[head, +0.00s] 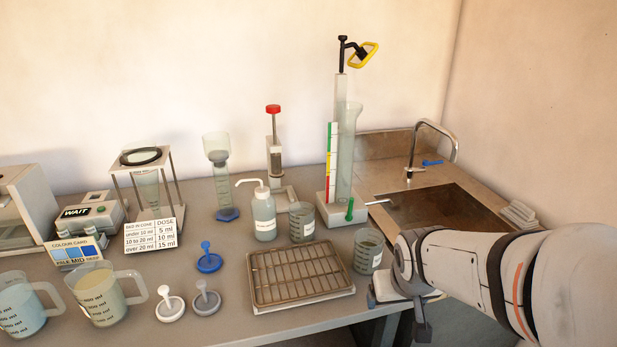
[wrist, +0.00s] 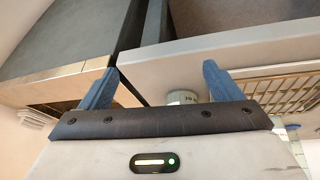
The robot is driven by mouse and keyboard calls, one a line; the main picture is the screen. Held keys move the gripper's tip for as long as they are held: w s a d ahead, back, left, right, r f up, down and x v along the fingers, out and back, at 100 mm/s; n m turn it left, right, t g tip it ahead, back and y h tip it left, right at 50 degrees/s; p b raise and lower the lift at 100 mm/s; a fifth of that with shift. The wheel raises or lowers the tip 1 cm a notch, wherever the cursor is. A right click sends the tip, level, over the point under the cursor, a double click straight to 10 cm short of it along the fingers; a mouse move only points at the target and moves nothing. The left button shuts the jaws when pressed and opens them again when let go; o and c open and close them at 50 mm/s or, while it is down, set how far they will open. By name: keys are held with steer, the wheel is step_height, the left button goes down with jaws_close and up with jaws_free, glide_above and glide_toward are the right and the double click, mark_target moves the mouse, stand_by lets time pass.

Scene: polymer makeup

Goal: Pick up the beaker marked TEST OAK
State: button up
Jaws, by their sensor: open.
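Two small clear beakers with white labels stand on the bench in the head view. One beaker (head: 368,250) is at the right front, just left of my gripper (head: 398,300). The other beaker (head: 301,222) stands behind the wire rack. Their labels are too small to read, so I cannot tell which is TEST OAK. In the wrist view, my gripper (wrist: 158,82) is open, with blue fingers wide apart and nothing held. A labelled beaker (wrist: 182,97) shows beyond the fingers, nearer the right one, partly hidden by the gripper body.
A wire rack (head: 297,272) lies left of the front beaker. A wash bottle (head: 263,217) and a tall cylinder (head: 347,155) stand behind. The sink (head: 430,206) is to the right. Two large jugs (head: 107,292) stand at front left.

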steer(key=w+r+t+p, duration=0.2)
steer(key=w+r+p, duration=0.25)
steer(key=r, duration=0.25)
steer(key=n+t+y+p, duration=0.2)
steer(key=n+t+y, duration=0.35)
steer(key=y, duration=0.25)
glide_toward(296, 207)
steer(key=shift+n+g, duration=0.25)
steer(key=shift+g, duration=0.2)
steer(key=x, duration=0.5)
steer(key=shift+w+d+r+p, duration=0.1)
steer(key=shift+r+p, duration=0.05)
steer(key=shift+p, duration=0.2)
steer(key=c, duration=1.3)
